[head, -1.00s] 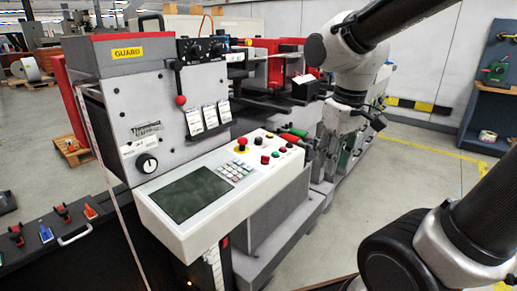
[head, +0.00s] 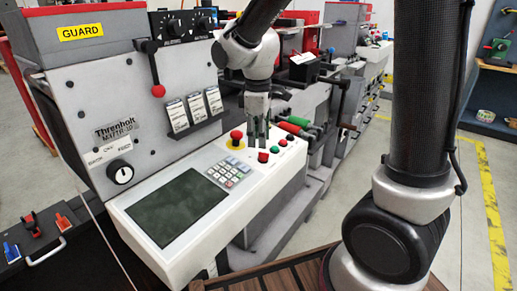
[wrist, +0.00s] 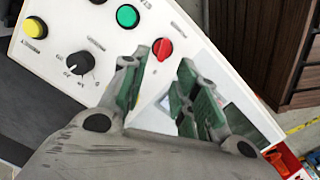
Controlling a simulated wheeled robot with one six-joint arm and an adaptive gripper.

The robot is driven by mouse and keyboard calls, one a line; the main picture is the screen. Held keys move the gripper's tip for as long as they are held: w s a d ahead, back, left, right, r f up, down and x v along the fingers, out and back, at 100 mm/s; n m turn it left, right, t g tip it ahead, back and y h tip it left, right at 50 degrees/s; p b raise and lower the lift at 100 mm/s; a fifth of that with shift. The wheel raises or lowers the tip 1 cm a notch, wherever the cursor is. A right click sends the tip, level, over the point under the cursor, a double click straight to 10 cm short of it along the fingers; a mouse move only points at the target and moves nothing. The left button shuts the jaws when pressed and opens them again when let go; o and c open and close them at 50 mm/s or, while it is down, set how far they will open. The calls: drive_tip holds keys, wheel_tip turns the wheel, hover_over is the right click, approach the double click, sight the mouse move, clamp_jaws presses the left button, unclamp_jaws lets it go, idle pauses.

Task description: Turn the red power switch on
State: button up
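The red power switch (wrist: 163,48) is a round red knob with a raised grip bar on the white control panel (wrist: 195,20). In the wrist view it lies just beyond the gap between my fingertips, apart from both pads. In the head view it appears to be the red knob (head: 263,157) near the panel's front edge, just below my fingers. My gripper (wrist: 165,62) is open and empty, with green pads either side of a narrow gap. In the head view my gripper (head: 261,142) points down over the panel. The switch's on and off marks are not readable.
A green button (wrist: 127,15), a black selector knob (wrist: 80,63) and a yellow button (wrist: 35,27) sit close by. A red mushroom button (head: 236,138), keypad (head: 229,173) and dark screen (head: 178,207) share the panel. A red-handled lever (head: 158,90) stands behind.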

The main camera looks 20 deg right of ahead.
sight(264, 156)
wheel_tip(264, 156, down, 5)
drive_tip(key=shift+w+d, duration=0.1)
clamp_jaws()
